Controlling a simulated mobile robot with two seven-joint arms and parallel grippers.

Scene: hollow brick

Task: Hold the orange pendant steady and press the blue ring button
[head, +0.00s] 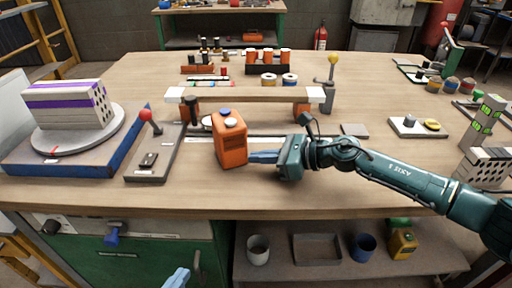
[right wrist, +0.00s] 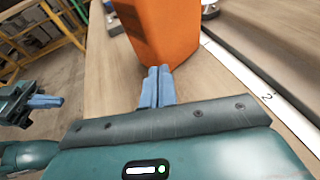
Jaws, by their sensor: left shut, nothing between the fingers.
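The orange pendant (head: 230,145) stands upright on the workbench, near its middle. On its top are a blue round button (head: 225,111) and a paler button (head: 231,122). My right gripper (head: 252,157) comes in from the right, low beside the pendant, with its blue fingers together. In the right wrist view these fingers (right wrist: 156,85) point at the lower part of the pendant (right wrist: 165,35); I cannot tell whether they touch it. The pendant's top is out of that view. My left gripper (head: 178,278) is shut and empty at the bottom edge, in front of the bench; it also shows in the right wrist view (right wrist: 45,101).
A wooden beam on two blocks (head: 250,95) stands behind the pendant. A grey base with a red-knobbed lever (head: 150,160) lies to its left, and a turntable with a hollow brick (head: 70,107) farther left. The bench's front strip is clear.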

